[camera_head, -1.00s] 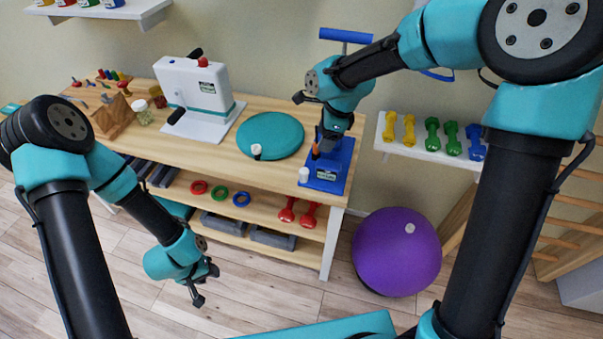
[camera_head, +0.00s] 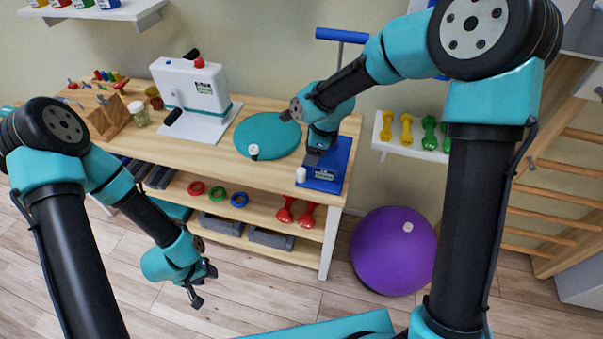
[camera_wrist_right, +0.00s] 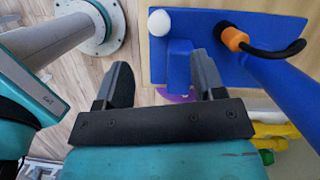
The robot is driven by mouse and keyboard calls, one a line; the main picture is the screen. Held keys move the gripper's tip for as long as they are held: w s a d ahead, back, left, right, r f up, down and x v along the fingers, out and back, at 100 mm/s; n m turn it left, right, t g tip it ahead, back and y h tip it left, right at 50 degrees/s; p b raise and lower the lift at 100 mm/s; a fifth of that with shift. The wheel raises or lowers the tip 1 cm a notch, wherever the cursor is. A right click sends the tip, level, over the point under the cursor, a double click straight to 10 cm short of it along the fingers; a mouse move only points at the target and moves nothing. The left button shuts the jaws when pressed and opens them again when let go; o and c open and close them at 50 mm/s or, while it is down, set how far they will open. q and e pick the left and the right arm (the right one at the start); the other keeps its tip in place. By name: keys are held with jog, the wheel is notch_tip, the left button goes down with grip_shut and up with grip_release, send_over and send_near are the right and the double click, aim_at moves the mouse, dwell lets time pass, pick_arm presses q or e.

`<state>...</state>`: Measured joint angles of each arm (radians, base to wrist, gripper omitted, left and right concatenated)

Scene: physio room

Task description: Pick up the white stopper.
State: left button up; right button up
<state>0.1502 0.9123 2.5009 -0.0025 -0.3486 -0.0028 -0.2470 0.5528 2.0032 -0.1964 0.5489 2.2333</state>
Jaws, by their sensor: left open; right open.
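A small white stopper-like piece (camera_head: 301,174) stands at the front left of the blue stand (camera_head: 342,160) on the bench. In the right wrist view it is a white knob (camera_wrist_right: 159,22) at the blue plate's edge, beyond the fingertips. Another small white piece (camera_head: 254,151) is on the teal disc, and a pale round plug (camera_head: 408,227) is on the purple ball. I cannot tell which is the named stopper. My right gripper (camera_head: 311,158) is open and empty over the stand; its fingers (camera_wrist_right: 163,75) straddle a blue block in view. My left gripper (camera_head: 204,285) is open and empty, away from the bench.
The teal disc (camera_head: 268,136) and a white machine (camera_head: 195,95) are on the wooden bench (camera_head: 240,172). The purple ball (camera_head: 390,255) is on the floor.

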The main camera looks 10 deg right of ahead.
aim_at(302, 171)
jog(key=shift+x, duration=2.4)
jog(key=shift+x, duration=2.6)
jog(key=shift+a, duration=0.1)
jog(key=c, duration=1)
jog(key=shift+o, duration=0.2)
jog(key=shift+r, duration=0.15)
notch_tip(302, 171, up, 10)
jog(key=shift+f, duration=0.1)
